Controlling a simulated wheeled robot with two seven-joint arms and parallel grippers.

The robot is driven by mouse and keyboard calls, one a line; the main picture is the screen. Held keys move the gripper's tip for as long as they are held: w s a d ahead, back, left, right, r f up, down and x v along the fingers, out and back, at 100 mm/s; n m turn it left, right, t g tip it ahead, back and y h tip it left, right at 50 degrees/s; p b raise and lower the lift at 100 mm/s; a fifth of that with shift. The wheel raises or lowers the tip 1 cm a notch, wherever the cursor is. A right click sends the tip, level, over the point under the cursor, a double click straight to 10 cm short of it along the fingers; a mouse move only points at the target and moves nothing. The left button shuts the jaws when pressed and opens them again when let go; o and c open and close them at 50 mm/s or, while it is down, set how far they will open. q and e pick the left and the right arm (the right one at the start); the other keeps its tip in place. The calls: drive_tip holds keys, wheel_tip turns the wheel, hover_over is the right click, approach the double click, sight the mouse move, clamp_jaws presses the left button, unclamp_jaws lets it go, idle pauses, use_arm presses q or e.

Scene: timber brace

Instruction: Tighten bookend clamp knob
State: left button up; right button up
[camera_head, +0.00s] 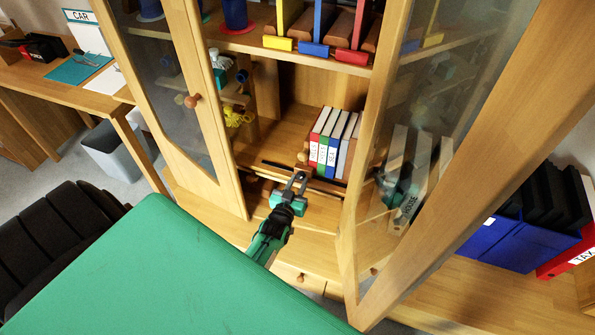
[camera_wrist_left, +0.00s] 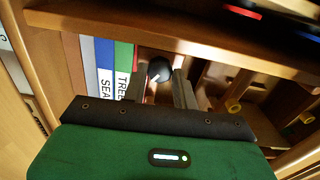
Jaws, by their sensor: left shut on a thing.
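My left gripper (camera_head: 297,178) reaches into the open middle shelf of the wooden cabinet. In the left wrist view, its two fingers (camera_wrist_left: 160,88) are on either side of a dark round knob (camera_wrist_left: 160,69) with a pale mark, shut on it. In the head view, the fingers are at the shelf's front, by a dark rail, and largely hide the knob. Binders with red, green and blue labels (camera_head: 322,150) stand upright to the right of the gripper; they also show in the left wrist view (camera_wrist_left: 104,60). I cannot make out the bookend clearly. My right gripper is not seen.
A glazed cabinet door (camera_head: 172,85) stands at the left and another (camera_head: 440,140) at the right, close beside the gripper. The right glass shows a reflection-like image. A desk with a teal mat (camera_head: 78,69) is at far left. Blue box files (camera_head: 520,240) stand at right.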

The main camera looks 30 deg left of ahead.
use_arm(q)
drive_tip(key=m, duration=0.3)
drive_tip(key=shift+m, duration=0.3)
drive_tip(key=m, duration=0.3)
drive_tip(key=shift+f+m, duration=0.1)
drive_tip(key=shift+m, duration=1.3)
drive_tip(key=shift+m+b, duration=0.4)
drive_tip(key=shift+m, duration=0.6)
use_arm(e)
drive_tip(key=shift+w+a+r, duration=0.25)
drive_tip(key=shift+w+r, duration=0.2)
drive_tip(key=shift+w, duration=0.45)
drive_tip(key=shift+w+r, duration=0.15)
use_arm(q)
drive_tip(key=o, duration=1)
drive_tip(key=shift+c, duration=0.2)
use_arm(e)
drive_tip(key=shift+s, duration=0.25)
